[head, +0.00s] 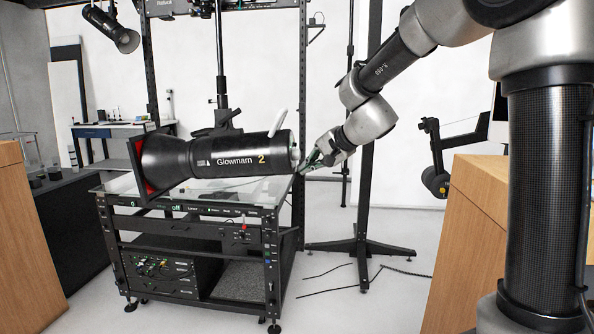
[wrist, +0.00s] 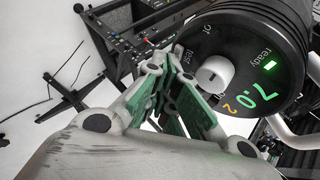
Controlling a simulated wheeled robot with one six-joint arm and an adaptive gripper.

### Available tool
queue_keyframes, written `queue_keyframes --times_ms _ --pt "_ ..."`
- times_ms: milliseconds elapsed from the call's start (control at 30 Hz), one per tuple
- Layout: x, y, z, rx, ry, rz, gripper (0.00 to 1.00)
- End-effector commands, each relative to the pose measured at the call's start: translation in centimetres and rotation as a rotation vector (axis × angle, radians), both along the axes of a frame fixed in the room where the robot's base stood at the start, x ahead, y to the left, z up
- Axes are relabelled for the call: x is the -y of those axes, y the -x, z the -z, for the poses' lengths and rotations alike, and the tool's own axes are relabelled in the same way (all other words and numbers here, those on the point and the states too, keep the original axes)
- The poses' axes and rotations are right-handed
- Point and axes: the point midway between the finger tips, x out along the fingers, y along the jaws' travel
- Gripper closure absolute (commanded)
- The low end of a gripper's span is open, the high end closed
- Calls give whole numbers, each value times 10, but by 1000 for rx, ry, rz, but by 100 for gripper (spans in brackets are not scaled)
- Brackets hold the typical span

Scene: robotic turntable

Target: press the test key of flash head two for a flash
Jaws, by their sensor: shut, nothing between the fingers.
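Flash head two (head: 215,160) is a black cylinder marked "Glowmarn 2", lying level above the cart, its red-lined reflector to the left. Its round back panel (wrist: 262,35) fills the upper right of the wrist view. The panel has a white knob (wrist: 214,74), a lit green light by "ready", a green "7.0", an orange "2" and the word "test". My gripper (head: 304,170) is shut and empty just right of the back end. In the wrist view its fingertips (wrist: 168,72) overlap the panel beside the knob, below "test". The test key is not clearly visible; contact cannot be told.
The glass-topped equipment cart (head: 112,184) stands beneath the head. A dark stand (head: 362,240) with floor cables is behind my gripper. Another lamp (head: 437,180) hangs at right, and one (head: 112,28) at upper left. Wooden cabinets (head: 475,235) flank the floor.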

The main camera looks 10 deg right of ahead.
Motion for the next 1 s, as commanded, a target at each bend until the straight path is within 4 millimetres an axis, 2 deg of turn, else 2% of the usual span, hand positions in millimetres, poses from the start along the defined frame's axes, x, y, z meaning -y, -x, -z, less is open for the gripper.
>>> queue_keyframes --times_ms 633,1000 --pt "-4 -1 1 0 0 0 100" --pt "10 3 -1 0 -1 1 100"
